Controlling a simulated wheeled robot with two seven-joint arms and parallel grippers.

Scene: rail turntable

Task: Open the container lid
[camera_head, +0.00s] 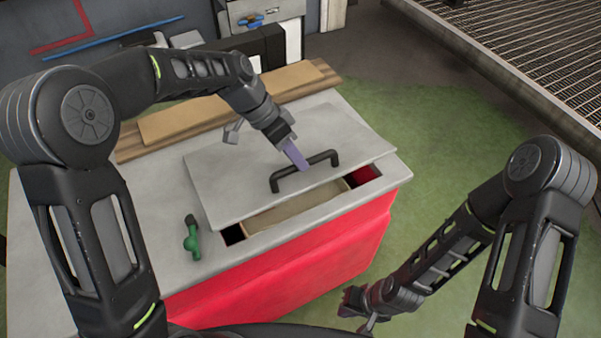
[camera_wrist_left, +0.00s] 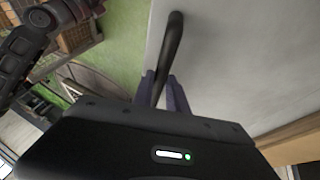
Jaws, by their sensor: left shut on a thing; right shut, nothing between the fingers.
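The container (camera_head: 330,250) is a red box with a grey top. Its flat grey lid (camera_head: 235,180) is shifted toward the back and looks slightly tilted, leaving an opening along the front edge. A black bar handle (camera_head: 322,158) stands on the lid, and it also shows in the left wrist view (camera_wrist_left: 170,45). My left gripper (camera_head: 296,158) is shut on the handle, its purple fingers around the bar in the left wrist view (camera_wrist_left: 163,92). My right gripper (camera_head: 358,312) is shut and empty, low at the front right, off the container.
A green valve handle (camera_head: 192,238) stands on the grey top left of the lid. Wooden boards (camera_head: 215,112) lie along the back edge. Inside the opening, a beige surface (camera_head: 300,208) shows. Green floor (camera_head: 450,135) is free at the right, with a metal grating (camera_head: 540,45) beyond.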

